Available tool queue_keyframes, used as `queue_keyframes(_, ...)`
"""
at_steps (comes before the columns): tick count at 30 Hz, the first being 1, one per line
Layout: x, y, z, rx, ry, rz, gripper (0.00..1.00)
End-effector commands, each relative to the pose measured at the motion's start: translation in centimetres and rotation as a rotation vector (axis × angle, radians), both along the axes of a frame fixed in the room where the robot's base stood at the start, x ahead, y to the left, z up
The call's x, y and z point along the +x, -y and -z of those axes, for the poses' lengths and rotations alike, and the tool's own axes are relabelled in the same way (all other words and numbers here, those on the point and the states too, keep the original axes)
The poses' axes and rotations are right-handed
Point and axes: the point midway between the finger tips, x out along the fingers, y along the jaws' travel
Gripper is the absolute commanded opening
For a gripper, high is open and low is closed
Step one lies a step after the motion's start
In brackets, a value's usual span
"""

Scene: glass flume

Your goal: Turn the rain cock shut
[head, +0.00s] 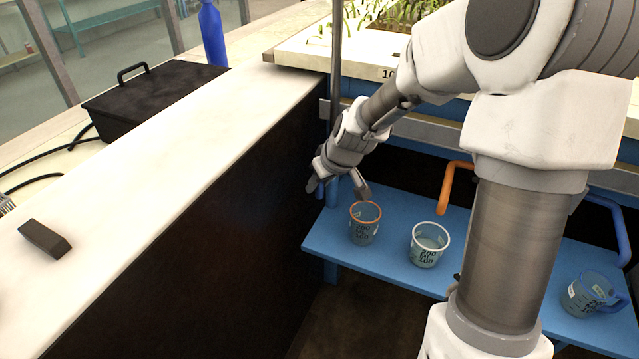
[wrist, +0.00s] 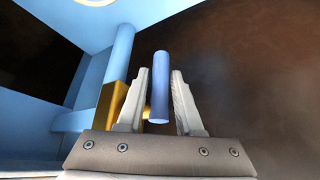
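What looks like the rain cock shows in the wrist view as a blue round lever (wrist: 160,85) with brass-coloured metal (wrist: 112,98) behind and to the left. My gripper (wrist: 161,73) has its two fingers apart, one on each side of the blue lever. A gap shows on both sides, so the fingers do not appear to press on it. In the head view my gripper (head: 338,190) points down beside the dark side wall, above the left end of a blue shelf. The cock is mostly hidden there behind the gripper.
The blue shelf (head: 395,262) carries an orange-rimmed beaker (head: 364,230), close below my gripper, a white-rimmed beaker (head: 427,250) and a blue-handled jug (head: 590,294). An orange bent pipe (head: 446,188) rises behind. A black box (head: 155,95) and a dark block (head: 45,238) lie left.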

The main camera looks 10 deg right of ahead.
Motion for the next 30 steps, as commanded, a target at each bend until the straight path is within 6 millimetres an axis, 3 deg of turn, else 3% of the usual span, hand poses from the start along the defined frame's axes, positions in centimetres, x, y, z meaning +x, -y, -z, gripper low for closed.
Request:
queue_keyframes(11, -0.5, 0.2, -0.8, 0.0, -0.003, 0.002, 0.37)
queue_keyframes(30, -6.5, 2.5, -12.1, -0.004, -0.001, 0.002, 0.37)
